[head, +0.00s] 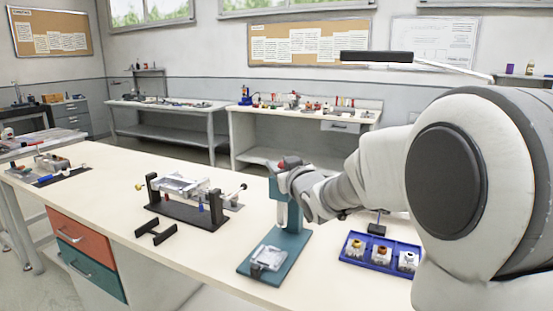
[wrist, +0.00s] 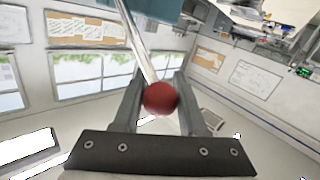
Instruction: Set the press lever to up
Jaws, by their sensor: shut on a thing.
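The teal press (head: 288,238) stands on the bench in the middle of the head view, its column partly hidden behind my gripper. Its red lever knob (head: 290,161) shows near the top of the column. My gripper (head: 288,178) is there, partly hidden by my own wrist. In the wrist view the red knob (wrist: 160,98) sits between the fingers of my gripper (wrist: 158,84), which is shut on it. The shiny lever rod (wrist: 138,42) runs from the knob up to the teal press body (wrist: 155,8). The lever's exact angle is hard to tell.
A grey block (head: 268,258) sits on the press base. A blue tray (head: 382,252) with several small parts is to the right. A black fixture (head: 186,210) and a black bracket (head: 155,234) are to the left. The bench front between press and bracket is clear.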

